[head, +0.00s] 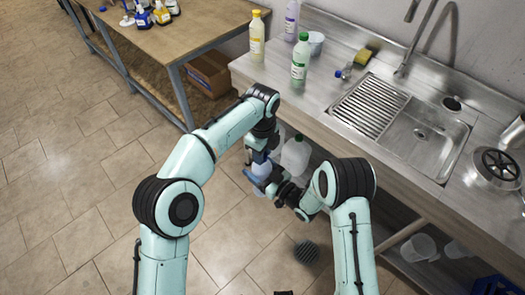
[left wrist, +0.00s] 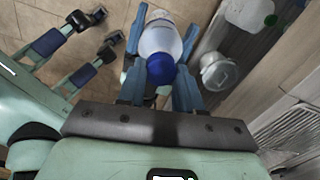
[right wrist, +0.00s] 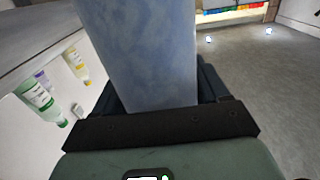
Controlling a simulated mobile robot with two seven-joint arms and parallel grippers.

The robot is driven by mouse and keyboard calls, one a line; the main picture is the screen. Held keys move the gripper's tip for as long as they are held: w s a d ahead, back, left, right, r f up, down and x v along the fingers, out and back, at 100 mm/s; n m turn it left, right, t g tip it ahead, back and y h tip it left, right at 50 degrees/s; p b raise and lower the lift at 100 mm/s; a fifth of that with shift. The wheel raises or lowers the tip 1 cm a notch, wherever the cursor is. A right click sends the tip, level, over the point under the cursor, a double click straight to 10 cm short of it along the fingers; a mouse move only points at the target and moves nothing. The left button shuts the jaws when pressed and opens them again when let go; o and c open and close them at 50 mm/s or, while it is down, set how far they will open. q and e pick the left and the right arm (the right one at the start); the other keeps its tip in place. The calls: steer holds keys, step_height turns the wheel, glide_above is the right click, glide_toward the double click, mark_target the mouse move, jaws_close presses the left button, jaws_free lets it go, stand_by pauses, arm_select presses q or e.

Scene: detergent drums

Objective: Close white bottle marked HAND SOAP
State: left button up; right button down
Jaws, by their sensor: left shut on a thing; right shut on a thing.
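The white bottle (head: 262,169) is held in the air between my two grippers, in front of the counter. The left wrist view shows its pale body (left wrist: 160,38) and a blue cap (left wrist: 161,68) at its top. My left gripper (left wrist: 159,78) has its fingers on either side of the cap, shut on it. Whether the cap is seated tightly cannot be told.
The counter holds a green bottle (head: 300,62), a yellow bottle (head: 257,36), a purple bottle (head: 291,20) and a sink (head: 425,130). A white jug (head: 295,155) and a white bucket (left wrist: 217,72) stand below it. A wooden table (head: 185,35) is at the back left.

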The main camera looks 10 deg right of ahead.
arm_select(q)
steer(key=m, duration=0.4)
steer(key=shift+m, duration=0.4)
steer(key=m, duration=0.4)
steer(key=shift+a+m, duration=0.1)
steer(key=shift+m, duration=0.2)
steer(key=m, duration=0.4)
steer(key=shift+m, duration=0.3)
steer(key=shift+f+m, duration=0.25)
steer(key=shift+m, duration=1.75)
steer(key=shift+r+m, duration=0.2)
steer(key=shift+m, duration=0.1)
steer(key=o, duration=1)
